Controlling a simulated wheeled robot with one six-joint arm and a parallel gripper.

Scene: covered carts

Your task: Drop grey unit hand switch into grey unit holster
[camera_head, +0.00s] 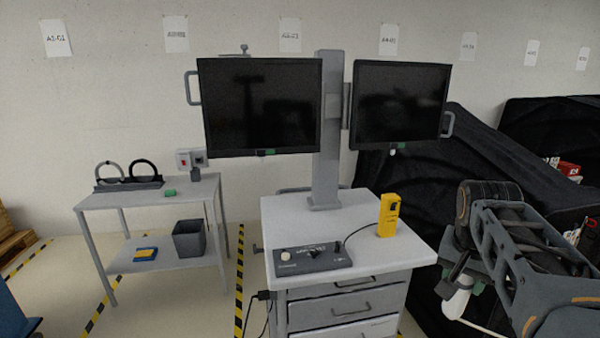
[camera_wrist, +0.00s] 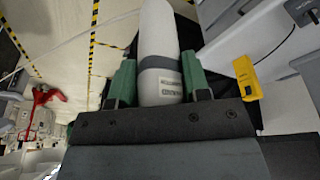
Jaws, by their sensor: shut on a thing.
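My gripper (camera_head: 461,284) is at the lower right in the head view, off the right side of the grey cart. In the wrist view its green fingers (camera_wrist: 160,82) are shut around a pale, rounded cylinder with a grey band and a small label, which I take for the hand switch (camera_wrist: 159,45). The hand switch also shows as a white shape in the head view (camera_head: 458,302). The label is too blurred to read. I cannot pick out the holster with certainty in either view.
The grey cart (camera_head: 290,212) carries two monitors, a dark control box (camera_head: 312,260) and an upright yellow device (camera_head: 388,216), also in the wrist view (camera_wrist: 246,78). A side table (camera_head: 90,200) stands left, with floor between. Black-covered carts (camera_head: 440,180) stand behind my arm.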

